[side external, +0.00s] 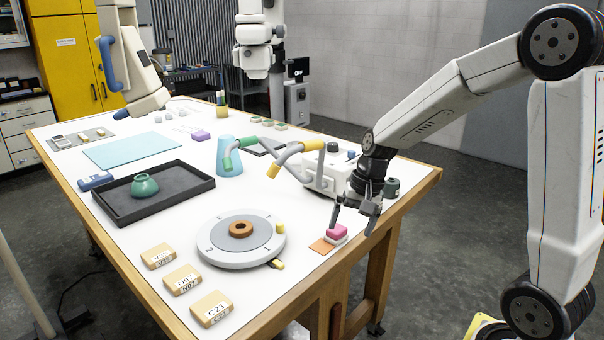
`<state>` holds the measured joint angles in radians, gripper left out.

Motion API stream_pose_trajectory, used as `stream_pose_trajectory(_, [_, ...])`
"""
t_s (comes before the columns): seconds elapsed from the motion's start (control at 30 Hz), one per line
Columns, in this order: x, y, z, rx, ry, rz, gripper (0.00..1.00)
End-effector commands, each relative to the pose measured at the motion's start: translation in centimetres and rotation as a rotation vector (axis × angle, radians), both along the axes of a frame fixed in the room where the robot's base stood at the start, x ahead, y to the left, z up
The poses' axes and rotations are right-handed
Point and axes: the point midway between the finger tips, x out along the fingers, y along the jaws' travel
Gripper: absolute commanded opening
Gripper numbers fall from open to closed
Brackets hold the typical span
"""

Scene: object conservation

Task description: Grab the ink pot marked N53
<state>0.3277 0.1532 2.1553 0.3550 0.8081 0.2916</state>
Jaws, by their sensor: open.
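No marking N53 can be read in this view, so I cannot tell which thing is the ink pot. My gripper (353,222) points down over the table's right front edge, with its fingers apart and nothing seen between them. A pink and white block-like thing (337,231) sits by the left fingertip, beside an orange square (321,246); whether the finger touches it is unclear. A small dark green pot (391,187) stands just behind my gripper, near the right edge.
A round grey turntable (217,254) with numbers holds a brown ring (240,229). A white machine with coloured tubes (325,171) stands behind my gripper. A light blue cup (229,160) stands mid-table.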

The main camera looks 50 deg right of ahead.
Motion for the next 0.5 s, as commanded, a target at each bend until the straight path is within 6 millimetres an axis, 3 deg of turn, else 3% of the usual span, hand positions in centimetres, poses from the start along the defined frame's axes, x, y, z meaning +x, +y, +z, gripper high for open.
stream_pose_trajectory(0.2, [3.5,-6.0,-0.3,0.23,0.065,-0.412,1.0])
stream_pose_trajectory(0.5, [6.4,-16.0,-0.5,0.588,0.109,-0.901,1.0])
